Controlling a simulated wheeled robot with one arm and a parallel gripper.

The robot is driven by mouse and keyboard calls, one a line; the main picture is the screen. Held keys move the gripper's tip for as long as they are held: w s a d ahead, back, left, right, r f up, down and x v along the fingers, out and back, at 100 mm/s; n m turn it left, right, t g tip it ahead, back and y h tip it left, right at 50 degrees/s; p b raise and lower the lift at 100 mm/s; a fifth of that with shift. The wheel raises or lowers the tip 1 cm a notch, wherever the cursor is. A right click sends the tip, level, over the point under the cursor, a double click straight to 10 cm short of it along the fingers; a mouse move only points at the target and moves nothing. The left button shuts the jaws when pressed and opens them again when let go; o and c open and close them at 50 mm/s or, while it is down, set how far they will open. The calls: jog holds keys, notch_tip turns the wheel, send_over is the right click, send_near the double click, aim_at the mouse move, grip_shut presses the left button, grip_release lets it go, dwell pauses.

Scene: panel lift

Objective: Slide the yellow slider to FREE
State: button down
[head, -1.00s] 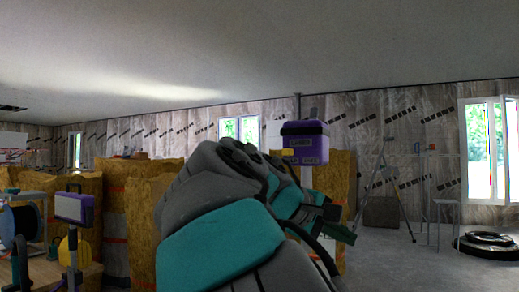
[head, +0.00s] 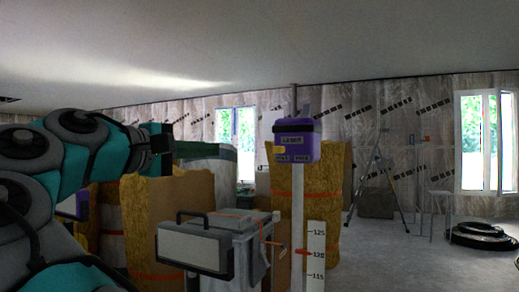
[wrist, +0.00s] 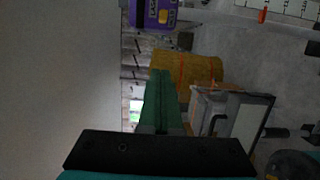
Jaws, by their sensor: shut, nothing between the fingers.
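The purple laser box (head: 298,141), labelled LASER, is mounted on a pale upright post in the head view. Its small yellow slider (head: 279,150) sits at the left of the front face, above the left of two small labels; the right label seems to read FREE. The wrist view shows the box (wrist: 150,14) at the top, turned sideways, with the yellow slider (wrist: 168,16) on it. My gripper (head: 162,142) is left of the box and apart from it. Its green fingers (wrist: 160,75) are together and empty in the wrist view.
A grey case-like unit with a pale panel (head: 190,250) stands below, left of the post. A numbered scale (head: 316,255) is right of the post. Yellow insulation rolls (head: 325,185) stand behind. A tripod (head: 385,175) and open floor are to the right.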

aim_at(273, 148)
dwell(0.3)
jog(key=w+d+b, duration=0.4)
jog(key=w+d, duration=0.1)
jog(key=d, duration=0.5)
jog(key=shift+d+b, duration=0.25)
jog(key=shift+b, duration=0.1)
jog(key=shift+r, duration=0.1)
dwell(0.3)
jog(key=shift+s+d+r+p, duration=0.1)
jog(key=shift+s+d+p, duration=0.4)
jog(key=shift+d, duration=0.25)
jog(key=shift+s+d+f+p, duration=0.15)
jog(key=shift+s+d, duration=0.2)
jog(key=shift+d, duration=0.4)
jog(key=shift+s+d+f+p, duration=0.15)
jog(key=shift+s+d, duration=0.2)
jog(key=shift+d, duration=0.4)
jog(key=shift+a+r, duration=0.1)
